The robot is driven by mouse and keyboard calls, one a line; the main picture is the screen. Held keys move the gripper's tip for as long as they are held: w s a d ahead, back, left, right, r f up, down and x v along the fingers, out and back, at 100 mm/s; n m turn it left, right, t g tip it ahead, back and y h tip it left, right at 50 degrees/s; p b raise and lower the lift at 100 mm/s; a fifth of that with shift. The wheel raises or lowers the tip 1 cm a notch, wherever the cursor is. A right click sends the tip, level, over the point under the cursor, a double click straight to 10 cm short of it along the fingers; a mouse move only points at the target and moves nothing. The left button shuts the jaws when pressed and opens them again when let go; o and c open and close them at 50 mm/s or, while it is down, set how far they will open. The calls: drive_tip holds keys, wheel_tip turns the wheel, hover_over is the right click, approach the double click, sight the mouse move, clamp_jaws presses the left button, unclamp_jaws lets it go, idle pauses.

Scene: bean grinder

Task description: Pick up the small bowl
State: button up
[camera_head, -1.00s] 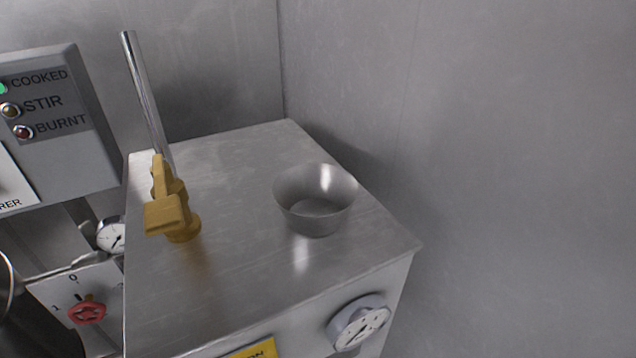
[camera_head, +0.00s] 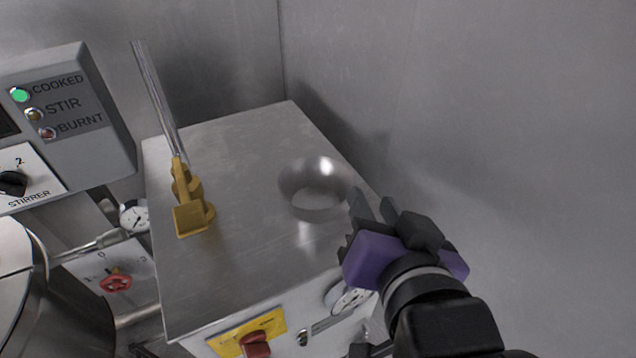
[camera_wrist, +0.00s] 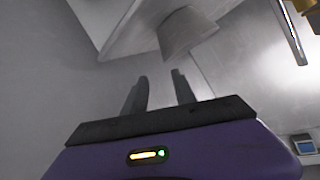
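The small metal bowl (camera_head: 312,190) stands upright on the steel box top (camera_head: 245,235), right of its middle. In the wrist view the bowl (camera_wrist: 186,32) appears just beyond my fingers, at the top middle. My gripper (camera_head: 372,205) is at the box's right edge, beside the bowl on its near right side. The two dark fingers (camera_wrist: 160,90) are apart with nothing between them. In the head view the fingertips lie close to the bowl's lower right side; whether they touch it I cannot tell, but the wrist view shows a gap.
A yellow fitting (camera_head: 190,212) with a tall metal rod (camera_head: 158,100) stands on the box's left side. A panel with COOKED, STIR and BURNT lights (camera_head: 60,105) is at the left. A wall (camera_head: 470,120) rises close on the right. The box top between fitting and bowl is clear.

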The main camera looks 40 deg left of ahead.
drive_tip(key=shift+a+r, duration=0.2)
drive_tip(key=shift+a, duration=0.05)
drive_tip(key=shift+w+a+f, duration=0.1)
drive_tip(key=shift+a+f, duration=0.05)
drive_tip(key=shift+a, duration=0.1)
drive_tip(key=shift+s+f+p+x, duration=0.1)
drive_tip(key=shift+p+x, duration=0.2)
drive_tip(key=shift+x, duration=0.85)
drive_tip(key=shift+s+f+p+x, duration=0.15)
drive_tip(key=shift+p+x, duration=0.2)
drive_tip(key=shift+x, duration=0.8)
drive_tip(key=shift+s+f+p+x, duration=0.1)
drive_tip(key=shift+p+x, duration=0.2)
drive_tip(key=shift+x, duration=0.9)
drive_tip(key=shift+a, duration=0.1)
clamp_jaws()
